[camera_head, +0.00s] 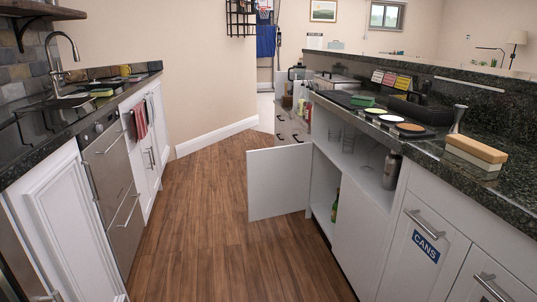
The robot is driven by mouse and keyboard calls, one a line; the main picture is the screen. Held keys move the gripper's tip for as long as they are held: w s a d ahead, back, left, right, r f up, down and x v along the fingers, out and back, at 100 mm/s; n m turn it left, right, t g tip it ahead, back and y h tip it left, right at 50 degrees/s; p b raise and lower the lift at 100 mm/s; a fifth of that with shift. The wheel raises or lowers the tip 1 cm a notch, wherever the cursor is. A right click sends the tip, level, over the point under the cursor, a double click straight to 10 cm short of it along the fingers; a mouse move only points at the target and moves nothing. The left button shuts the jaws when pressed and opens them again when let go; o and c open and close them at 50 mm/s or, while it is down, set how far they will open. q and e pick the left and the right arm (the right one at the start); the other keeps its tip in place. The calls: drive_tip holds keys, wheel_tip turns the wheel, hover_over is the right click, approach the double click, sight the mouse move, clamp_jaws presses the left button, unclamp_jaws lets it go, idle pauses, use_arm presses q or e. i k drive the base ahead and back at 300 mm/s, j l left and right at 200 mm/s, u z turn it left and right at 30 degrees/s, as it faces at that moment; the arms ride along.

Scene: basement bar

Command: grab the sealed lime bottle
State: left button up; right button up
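A green bottle (335,207) stands upright on the lower shelf of the open cabinet on the right, partly hidden by the cabinet front. Several small bottles, one yellow-green (301,106), stand farther back by the far end of the right counter. From here I cannot tell which bottle is the sealed lime one; labels and caps are too small to read. Neither of my grippers shows in the head view.
The white cabinet door (279,182) stands open into the aisle. A grey metal bottle (392,171) and glasses (335,134) are on the upper shelf. The wooden floor (200,220) is clear. A sponge-like block (476,150) sits on the right counter.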

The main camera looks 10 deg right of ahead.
sight(334, 210)
drive_tip(key=i+l+u, duration=0.15)
drive_tip(key=i+u, duration=0.2)
drive_tip(key=i+l+u, duration=0.35)
drive_tip(key=i+j+u, duration=0.1)
drive_tip(key=u, duration=9.25)
